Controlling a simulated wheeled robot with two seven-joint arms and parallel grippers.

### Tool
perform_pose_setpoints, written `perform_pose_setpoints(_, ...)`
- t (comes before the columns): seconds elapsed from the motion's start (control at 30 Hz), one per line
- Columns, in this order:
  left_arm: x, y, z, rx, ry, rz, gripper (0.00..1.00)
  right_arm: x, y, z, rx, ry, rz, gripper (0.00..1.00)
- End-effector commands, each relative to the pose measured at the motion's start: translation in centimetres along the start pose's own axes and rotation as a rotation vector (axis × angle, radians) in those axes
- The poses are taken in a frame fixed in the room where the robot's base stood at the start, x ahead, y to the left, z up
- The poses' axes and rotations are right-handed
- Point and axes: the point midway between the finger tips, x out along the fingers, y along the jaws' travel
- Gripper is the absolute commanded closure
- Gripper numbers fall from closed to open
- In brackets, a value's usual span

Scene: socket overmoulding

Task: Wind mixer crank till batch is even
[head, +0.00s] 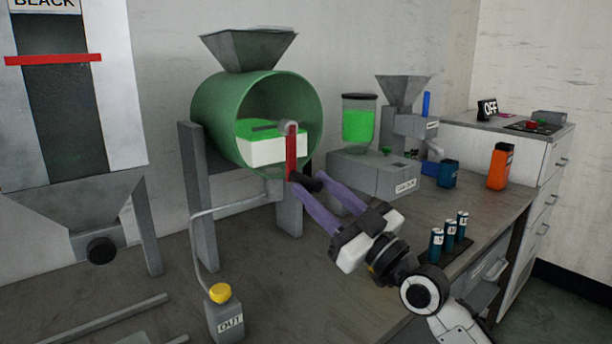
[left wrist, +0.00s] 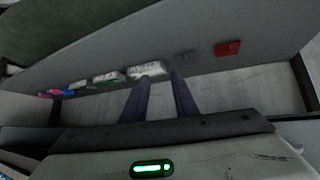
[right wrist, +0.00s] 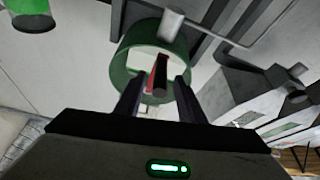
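The green mixer drum (head: 222,120) lies on its side on grey legs, with its round mouth facing me. Inside, the batch shows a bright green layer over a white layer (head: 275,151). The red crank arm (head: 291,152) hangs down at the drum's front, with a black handle (head: 305,182) at its lower end. My right gripper (head: 322,183) is at the handle, its purple fingers apart. In the right wrist view the handle (right wrist: 160,76) is between the fingertips, with gaps on both sides. My left gripper (left wrist: 160,78) is open and empty, outside the head view.
A grey hopper (head: 248,48) tops the drum. A yellow-capped OUT bottle (head: 225,315) stands in front, below a bent grey pipe (head: 200,240). A machine with a green-filled jar (head: 358,124), several small cylinders (head: 449,235) and an orange container (head: 499,166) stand to the right.

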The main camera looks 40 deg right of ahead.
Motion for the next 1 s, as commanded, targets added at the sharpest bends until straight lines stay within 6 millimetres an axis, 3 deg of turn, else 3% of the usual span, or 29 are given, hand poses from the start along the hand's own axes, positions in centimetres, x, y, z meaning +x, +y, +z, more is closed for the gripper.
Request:
perform_pose_setpoints(0.23,0.0,0.0,-0.4,0.002,-0.001,-0.002,0.74,2.7,0.0,-0.1,0.001,0.001,0.001,0.64)
perform_pose_setpoints(0.6,0.1,0.0,-0.7,0.0,0.005,-0.002,0.74,3.1,-0.1,0.1,0.0,-0.002,-0.001,0.64)
perform_pose_setpoints(0.8,0.0,0.1,-0.9,0.0,0.008,-0.001,0.74,3.1,-0.1,0.1,0.0,-0.001,-0.001,0.98)
perform_pose_setpoints(1.0,0.0,0.1,-0.9,-0.001,0.009,-0.001,0.74,3.1,-0.1,0.1,0.0,-0.001,-0.001,1.0)
